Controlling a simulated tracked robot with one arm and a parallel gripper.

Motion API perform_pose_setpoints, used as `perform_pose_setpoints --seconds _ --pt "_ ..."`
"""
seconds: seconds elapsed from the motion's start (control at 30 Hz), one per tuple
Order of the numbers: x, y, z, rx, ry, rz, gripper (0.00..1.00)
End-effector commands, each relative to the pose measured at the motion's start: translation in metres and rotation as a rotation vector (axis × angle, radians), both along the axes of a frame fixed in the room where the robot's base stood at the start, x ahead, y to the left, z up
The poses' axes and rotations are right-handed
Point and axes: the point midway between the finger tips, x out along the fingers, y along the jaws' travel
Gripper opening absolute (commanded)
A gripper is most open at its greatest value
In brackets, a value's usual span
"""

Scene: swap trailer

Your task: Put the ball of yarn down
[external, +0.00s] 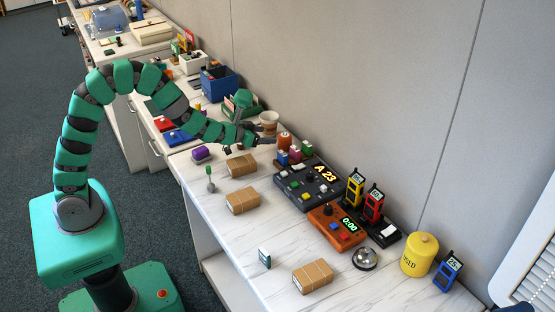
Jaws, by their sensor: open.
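My gripper (268,136) is open at the end of the teal arm, which arches over the counter from the left. Its fingers are above the back of the counter. A small orange rounded thing (285,141) is just right of the fingertips; I cannot tell whether it touches them. I cannot tell for sure whether this is the ball of yarn. No other thing in view is clearly a ball of yarn. A purple item (201,153) lies on the counter below the forearm.
Small bottles (294,155) stand beside a dark control panel (307,186). An orange timer box (336,226), handheld radios (373,205), a bell (365,258) and a yellow canister (419,255) are to the right. Cardboard boxes (243,200) lie along the front. White counter (285,238) is clear between them.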

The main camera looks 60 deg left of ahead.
Motion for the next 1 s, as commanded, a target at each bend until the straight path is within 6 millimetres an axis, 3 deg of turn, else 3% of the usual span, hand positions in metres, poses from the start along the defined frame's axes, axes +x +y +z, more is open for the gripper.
perform_pose_setpoints --seconds 0.17,0.3,0.47,0.67,0.8,1.0 --pt "0.006 0.001 0.049 -0.019 -0.026 -0.013 0.71" --pt "0.006 0.003 0.129 -0.042 -0.058 -0.036 0.71" --pt "-0.012 0.009 0.225 -0.054 -0.087 -0.057 0.71" --pt "-0.059 0.021 0.338 -0.047 -0.118 -0.067 0.71" --pt "-0.107 0.032 0.41 -0.033 -0.138 -0.058 0.71" --pt "-0.185 0.045 0.491 -0.01 -0.159 -0.028 0.71"
